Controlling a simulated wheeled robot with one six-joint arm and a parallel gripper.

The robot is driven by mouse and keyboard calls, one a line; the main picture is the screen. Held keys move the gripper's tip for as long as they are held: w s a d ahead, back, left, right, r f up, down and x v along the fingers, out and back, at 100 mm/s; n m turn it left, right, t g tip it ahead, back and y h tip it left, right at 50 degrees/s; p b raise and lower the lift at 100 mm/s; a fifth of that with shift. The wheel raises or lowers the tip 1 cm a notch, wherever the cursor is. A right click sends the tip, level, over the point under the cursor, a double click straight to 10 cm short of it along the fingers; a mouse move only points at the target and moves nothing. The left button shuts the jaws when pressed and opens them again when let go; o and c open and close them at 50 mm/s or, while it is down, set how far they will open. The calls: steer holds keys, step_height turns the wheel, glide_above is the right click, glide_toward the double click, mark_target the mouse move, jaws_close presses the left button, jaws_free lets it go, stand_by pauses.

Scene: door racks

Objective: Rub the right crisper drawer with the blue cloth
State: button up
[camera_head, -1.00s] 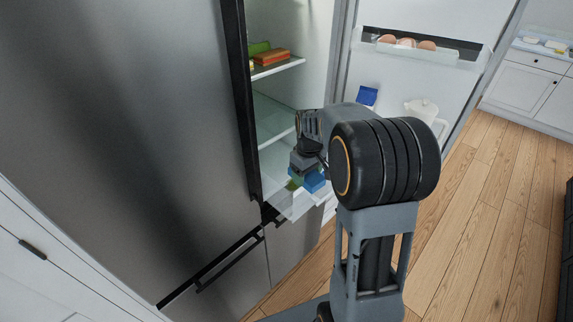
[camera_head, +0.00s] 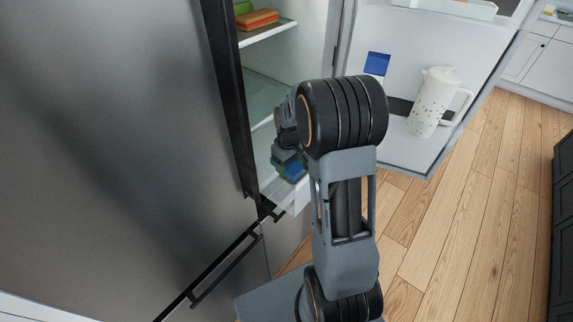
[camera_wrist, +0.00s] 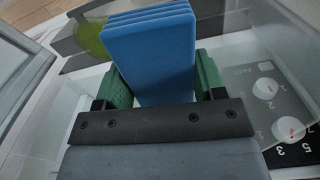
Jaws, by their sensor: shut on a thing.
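The blue cloth (camera_wrist: 150,50) is a folded blue block held between the green fingers of my gripper (camera_wrist: 155,85) in the wrist view. In the head view the cloth (camera_head: 291,168) shows as a small blue patch at the end of my arm, low in the open fridge. The clear crisper drawer (camera_head: 278,191) is at the fridge bottom, around and below my gripper. Its see-through front and walls also show in the wrist view. I cannot tell whether the cloth touches the drawer. My arm hides much of the drawer.
A shelf with an orange package (camera_head: 258,19) is above. The open fridge door at right holds a white pitcher (camera_head: 436,100) and a blue carton (camera_head: 376,64). A steel fridge door (camera_head: 110,130) stands at left. Wooden floor (camera_head: 500,200) is clear at right.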

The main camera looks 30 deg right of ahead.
steer(key=shift+f+b, duration=2.2)
steer(key=shift+f, duration=1.1)
steer(key=shift+f+b, duration=0.75)
steer(key=shift+f, duration=0.3)
steer(key=shift+r, duration=0.1)
steer(key=shift+w+d, duration=0.4)
steer(key=shift+d, duration=0.4)
steer(key=shift+w+d, duration=0.35)
steer(key=shift+d, duration=0.45)
steer(key=shift+w+d+p, duration=0.1)
steer(key=shift+w+d, duration=0.65)
steer(key=shift+d, duration=0.9)
steer(key=shift+w+d+p, duration=0.1)
steer(key=shift+w+d, duration=0.65)
steer(key=shift+d, duration=0.9)
steer(key=shift+w+d+p, duration=0.1)
steer(key=shift+w+d, duration=0.65)
steer(key=shift+d, duration=0.9)
steer(key=shift+w, duration=0.1)
